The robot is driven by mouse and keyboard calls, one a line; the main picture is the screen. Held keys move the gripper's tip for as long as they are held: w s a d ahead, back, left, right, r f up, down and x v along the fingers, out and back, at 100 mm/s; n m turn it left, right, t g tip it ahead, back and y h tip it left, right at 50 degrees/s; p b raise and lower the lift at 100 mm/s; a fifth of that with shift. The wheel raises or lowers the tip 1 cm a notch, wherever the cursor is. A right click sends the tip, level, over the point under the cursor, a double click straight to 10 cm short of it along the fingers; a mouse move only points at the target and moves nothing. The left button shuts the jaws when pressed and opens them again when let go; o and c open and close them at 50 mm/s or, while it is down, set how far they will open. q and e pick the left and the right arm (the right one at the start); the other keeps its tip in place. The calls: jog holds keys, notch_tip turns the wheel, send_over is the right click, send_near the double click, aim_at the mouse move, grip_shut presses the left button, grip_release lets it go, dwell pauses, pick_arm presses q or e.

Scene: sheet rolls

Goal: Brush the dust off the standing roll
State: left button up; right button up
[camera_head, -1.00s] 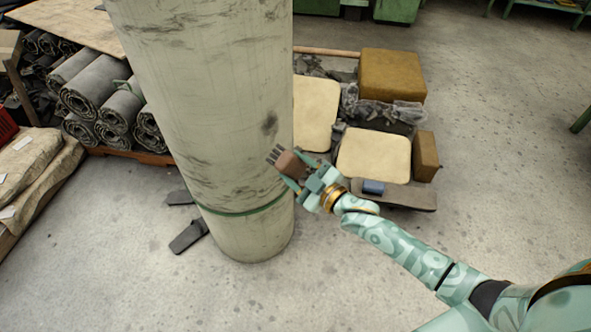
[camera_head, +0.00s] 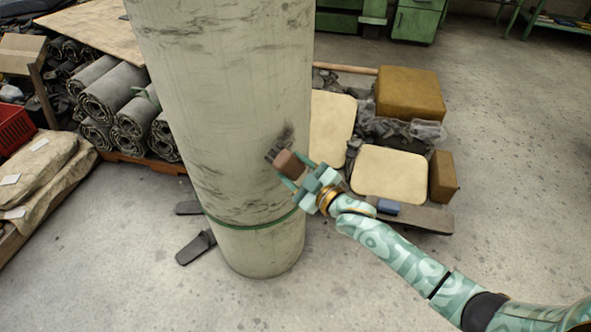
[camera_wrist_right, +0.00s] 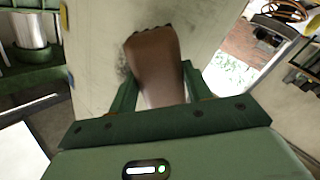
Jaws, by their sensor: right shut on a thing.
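The standing roll (camera_head: 235,120) is a tall, pale, upright cylinder with dark dust smudges and a green band (camera_head: 255,221) low around it. A dark patch (camera_head: 285,136) lies on its right side, just above the brush. My right gripper (camera_head: 298,176) is shut on a brown brush (camera_head: 288,161) with dark bristles, held at the roll's right side. In the right wrist view the brush (camera_wrist_right: 155,65) sits between the green fingers, its bristle end against or very near the pale roll (camera_wrist_right: 95,40); exact contact is hard to tell. My left gripper is not in view.
Rolled grey sheets (camera_head: 108,95) are stacked at the left, near a red crate (camera_head: 14,128) and brown sacks (camera_head: 40,172). Cream pads (camera_head: 390,174) and a mustard block (camera_head: 410,93) lie right of the roll. The front floor is clear.

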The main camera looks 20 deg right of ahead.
jog(key=shift+b+x, duration=0.4)
jog(key=shift+x, duration=0.8)
